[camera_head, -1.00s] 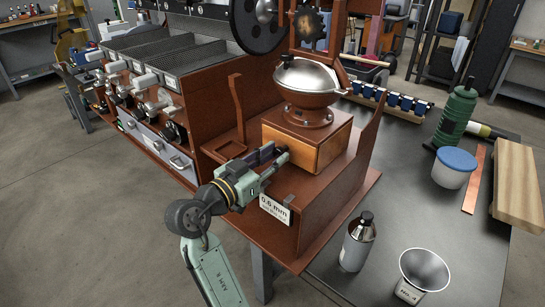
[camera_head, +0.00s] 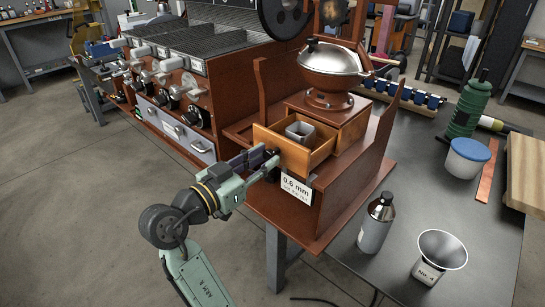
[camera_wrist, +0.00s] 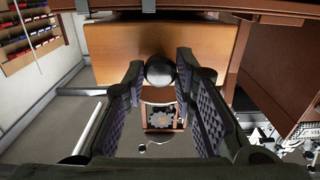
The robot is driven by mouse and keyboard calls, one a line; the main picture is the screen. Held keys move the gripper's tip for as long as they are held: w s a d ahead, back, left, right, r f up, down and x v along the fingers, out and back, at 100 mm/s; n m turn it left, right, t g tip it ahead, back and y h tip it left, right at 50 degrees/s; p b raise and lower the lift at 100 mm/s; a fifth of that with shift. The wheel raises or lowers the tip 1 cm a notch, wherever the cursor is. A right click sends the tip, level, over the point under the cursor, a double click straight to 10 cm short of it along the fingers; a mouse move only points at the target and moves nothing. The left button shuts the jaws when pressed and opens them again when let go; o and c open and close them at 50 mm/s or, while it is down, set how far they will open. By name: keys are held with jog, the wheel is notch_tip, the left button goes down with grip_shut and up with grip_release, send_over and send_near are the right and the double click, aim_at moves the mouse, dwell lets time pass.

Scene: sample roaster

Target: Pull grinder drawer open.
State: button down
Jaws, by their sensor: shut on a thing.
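The grinder (camera_head: 334,65) stands in a brown wooden frame, with a silver domed hopper over a wooden box. Its wooden drawer (camera_head: 296,149) is pulled out of the box toward my arm, and a small square grey cup (camera_head: 300,130) stands inside it. In the wrist view the drawer front (camera_wrist: 130,45) fills the top, with a dark round knob (camera_wrist: 160,71) at its lower middle. My gripper (camera_head: 270,160) is at the drawer front. In the wrist view its fingers (camera_wrist: 160,80) are on both sides of the knob, shut on it.
A "0.5 mm" label (camera_head: 296,190) is on the frame below the drawer. The roaster (camera_head: 190,85) stands left. Open floor lies in front.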

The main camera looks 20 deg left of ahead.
jog(key=shift+s+a+r, duration=0.1)
jog(key=shift+s+a, duration=0.05)
jog(key=shift+s, duration=0.2)
jog(key=shift+w, duration=0.1)
jog(key=c, duration=1.3)
grip_release()
jog(key=v, duration=1.2)
